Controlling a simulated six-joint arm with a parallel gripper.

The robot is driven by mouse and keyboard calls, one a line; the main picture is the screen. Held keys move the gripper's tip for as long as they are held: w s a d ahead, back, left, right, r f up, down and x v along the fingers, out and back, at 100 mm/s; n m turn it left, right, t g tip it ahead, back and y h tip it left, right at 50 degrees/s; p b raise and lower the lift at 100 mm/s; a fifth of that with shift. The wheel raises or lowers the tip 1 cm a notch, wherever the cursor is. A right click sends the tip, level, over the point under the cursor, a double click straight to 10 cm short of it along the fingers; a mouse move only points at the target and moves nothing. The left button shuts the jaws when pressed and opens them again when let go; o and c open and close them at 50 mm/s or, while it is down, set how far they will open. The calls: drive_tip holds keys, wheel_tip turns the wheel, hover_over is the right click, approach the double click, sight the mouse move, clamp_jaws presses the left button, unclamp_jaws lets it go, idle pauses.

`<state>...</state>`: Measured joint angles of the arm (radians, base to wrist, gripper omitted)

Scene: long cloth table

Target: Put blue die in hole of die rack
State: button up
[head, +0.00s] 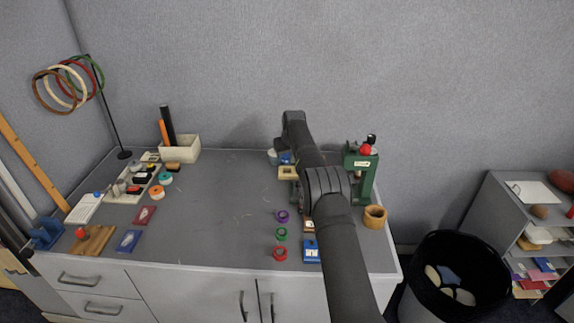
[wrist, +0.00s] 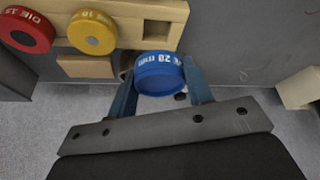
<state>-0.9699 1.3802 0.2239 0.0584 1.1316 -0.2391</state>
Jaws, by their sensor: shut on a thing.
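The blue die (wrist: 158,74) is a short round disc with white lettering on its rim. In the wrist view it sits between the two fingers of my gripper (wrist: 158,88), which is shut on it. A small patch of blue shows by the rack in the head view (head: 286,158). The pale wooden die rack (wrist: 160,10) is just beyond the die in the wrist view, and its tan block also shows in the head view (head: 288,173). The die is close to the rack's near side; I cannot tell if they touch.
A red die (wrist: 27,30) and a yellow die (wrist: 92,32) are at the rack, left of the blue die. A green press (head: 362,172) stands right of my arm, with a wooden cup (head: 375,216) in front. The middle of the grey table (head: 215,215) is clear.

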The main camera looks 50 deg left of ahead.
sight(286, 168)
drive_tip(key=shift+f, duration=1.95)
drive_tip(key=shift+s+f, duration=0.1)
drive_tip(key=shift+f, duration=0.6)
drive_tip(key=o, duration=1.3)
drive_tip(key=shift+d+f, duration=0.1)
drive_tip(key=shift+f, duration=0.1)
drive_tip(key=shift+s, duration=0.15)
drive_tip(key=shift+s+f, duration=0.1)
drive_tip(key=shift+r, duration=0.4)
drive_tip(key=v, duration=1.3)
drive_tip(key=shift+w+a+r, duration=0.1)
drive_tip(key=shift+w+a, duration=0.1)
drive_tip(key=shift+w, duration=0.15)
